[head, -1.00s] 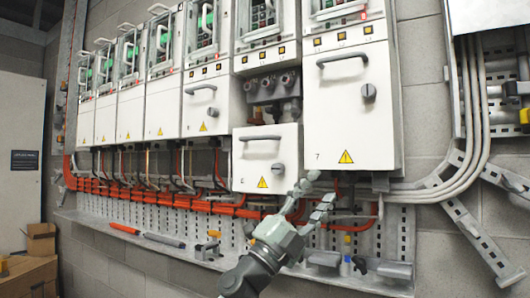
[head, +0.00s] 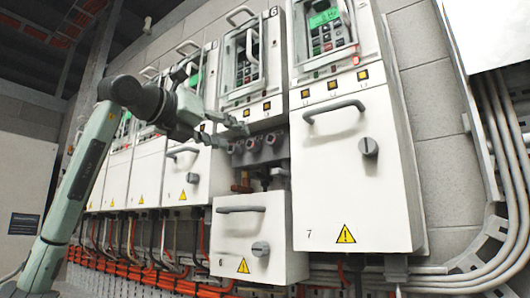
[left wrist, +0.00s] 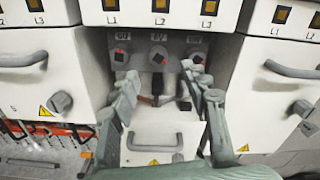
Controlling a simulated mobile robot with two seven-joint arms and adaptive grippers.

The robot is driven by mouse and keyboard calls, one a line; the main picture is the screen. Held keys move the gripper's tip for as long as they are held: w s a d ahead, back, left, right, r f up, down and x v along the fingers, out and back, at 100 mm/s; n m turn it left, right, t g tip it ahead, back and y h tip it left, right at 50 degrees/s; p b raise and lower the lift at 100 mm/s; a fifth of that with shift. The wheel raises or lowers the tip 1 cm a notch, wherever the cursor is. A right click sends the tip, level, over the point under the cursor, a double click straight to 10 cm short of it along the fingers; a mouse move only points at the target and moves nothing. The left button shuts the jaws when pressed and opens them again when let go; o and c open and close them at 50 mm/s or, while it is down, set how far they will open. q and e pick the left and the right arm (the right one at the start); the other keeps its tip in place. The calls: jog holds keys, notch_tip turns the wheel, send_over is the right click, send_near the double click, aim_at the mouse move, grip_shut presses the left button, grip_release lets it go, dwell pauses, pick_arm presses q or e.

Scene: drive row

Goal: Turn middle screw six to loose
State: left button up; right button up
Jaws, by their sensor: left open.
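Drive six (head: 247,65) stands left of unit 7, with its white lower cover (head: 232,249) dropped below a grey terminal block. The block has three round screws in a row; the middle screw (head: 253,144) shows in the left wrist view (left wrist: 158,56) under a label like 6V, with a small red mark. Its exact angle is too small to read. My left gripper (head: 213,100) is open and empty, in front of drive six at the terminals' left. In the left wrist view its fingers (left wrist: 160,80) flank the block, apart from the screws. My right gripper is not in view.
Unit 7 (head: 350,190) stands close on the right, its handle and knob sticking out. More white drives run off to the left. Below the terminals are a stub (left wrist: 157,85), copper-coloured parts and the lowered cover's handle (left wrist: 153,146). Orange cable runs lie under the row.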

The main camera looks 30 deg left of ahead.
aim_at(252, 145)
pick_arm(q)
jog(key=w, duration=0.3)
jog(key=w+p, duration=0.1)
jog(key=w, duration=0.2)
jog(key=shift+d+r, duration=0.1)
jog(key=shift+d, duration=0.1)
jog(key=shift+w, duration=0.65)
jog(key=c, duration=1)
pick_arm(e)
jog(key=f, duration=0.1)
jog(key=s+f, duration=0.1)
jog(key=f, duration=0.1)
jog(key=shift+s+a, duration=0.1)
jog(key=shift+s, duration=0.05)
